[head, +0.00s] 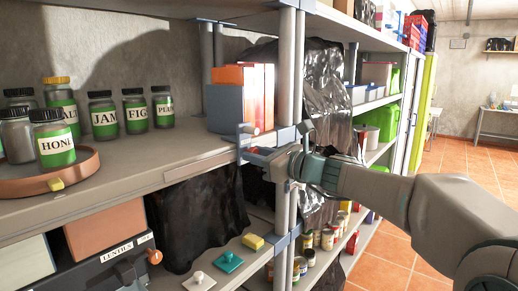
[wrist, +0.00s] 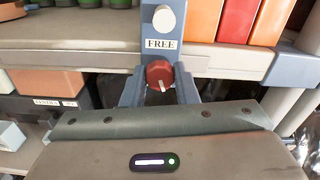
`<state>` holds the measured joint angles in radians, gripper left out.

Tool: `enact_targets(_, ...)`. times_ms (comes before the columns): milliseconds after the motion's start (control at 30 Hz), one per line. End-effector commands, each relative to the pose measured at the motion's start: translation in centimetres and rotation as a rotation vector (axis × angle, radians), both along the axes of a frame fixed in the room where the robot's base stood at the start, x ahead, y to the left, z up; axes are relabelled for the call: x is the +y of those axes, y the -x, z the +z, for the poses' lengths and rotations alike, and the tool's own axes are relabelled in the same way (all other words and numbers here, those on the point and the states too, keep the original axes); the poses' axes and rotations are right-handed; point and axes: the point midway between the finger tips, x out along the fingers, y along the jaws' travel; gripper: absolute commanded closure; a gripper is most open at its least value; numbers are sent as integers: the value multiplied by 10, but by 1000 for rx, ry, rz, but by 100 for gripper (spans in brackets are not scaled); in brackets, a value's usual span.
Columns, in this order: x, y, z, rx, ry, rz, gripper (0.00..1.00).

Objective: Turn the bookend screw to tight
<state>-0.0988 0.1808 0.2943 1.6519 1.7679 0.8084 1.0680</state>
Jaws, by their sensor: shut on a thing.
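The bookend (wrist: 148,37) is a blue-grey bracket at the shelf's front edge, with a plate reading FREE on its upright. The bookend screw (wrist: 158,71) is a round dark red knob just below that plate. Its white mark points downward, away from the word FREE. My gripper (wrist: 160,88) is shut on the screw, one blue-grey finger on each side. In the head view my gripper (head: 255,154) reaches in from the right to the shelf edge, and the bookend (head: 224,108) stands behind it. No word for tight shows.
Orange and red books (head: 258,90) stand against the bookend. A metal shelf post (head: 288,75) rises right beside my gripper. Jars (head: 105,115) and a round tray (head: 85,165) are left on the shelf.

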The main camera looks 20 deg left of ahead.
Motion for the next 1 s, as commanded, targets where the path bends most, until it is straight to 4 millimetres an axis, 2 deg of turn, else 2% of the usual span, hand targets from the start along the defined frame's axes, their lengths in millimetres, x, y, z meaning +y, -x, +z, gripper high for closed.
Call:
enact_targets(333,0,0,-1,132,-51,1,96)
enact_targets(867,0,0,-2,155,-61,1,96)
enact_targets(900,0,0,-2,156,-61,2,71)
enact_targets(967,0,0,-2,155,-61,1,54)
enact_targets(1000,0,0,-2,155,-61,1,51)
